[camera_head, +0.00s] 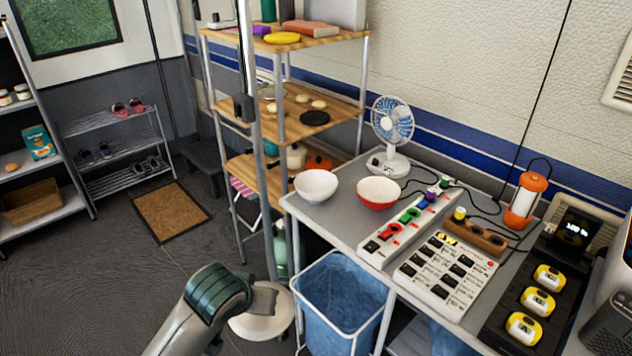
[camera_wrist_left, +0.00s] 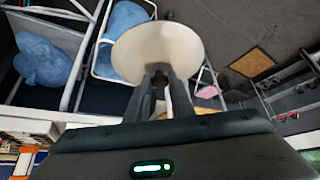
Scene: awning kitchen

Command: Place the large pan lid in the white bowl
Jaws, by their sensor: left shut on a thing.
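The large pan lid (camera_head: 258,327) is a cream-white disc, low in front of the table in the head view. It fills the upper middle of the left wrist view (camera_wrist_left: 158,45). My left gripper (camera_head: 264,299) is shut on the lid; its two fingers (camera_wrist_left: 160,82) close at the lid's near side, where the grasped part is mostly hidden. The white bowl (camera_head: 316,185) stands upright on the table's left end, above and right of the lid in the head view. My right gripper is not in view.
A red bowl with a white inside (camera_head: 379,193) stands right of the white bowl. A fan (camera_head: 391,127) is behind them, and power strips (camera_head: 447,272) lie to the right. A blue-lined bin (camera_head: 343,300) stands below the table edge. A wooden shelf (camera_head: 312,125) is at the back.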

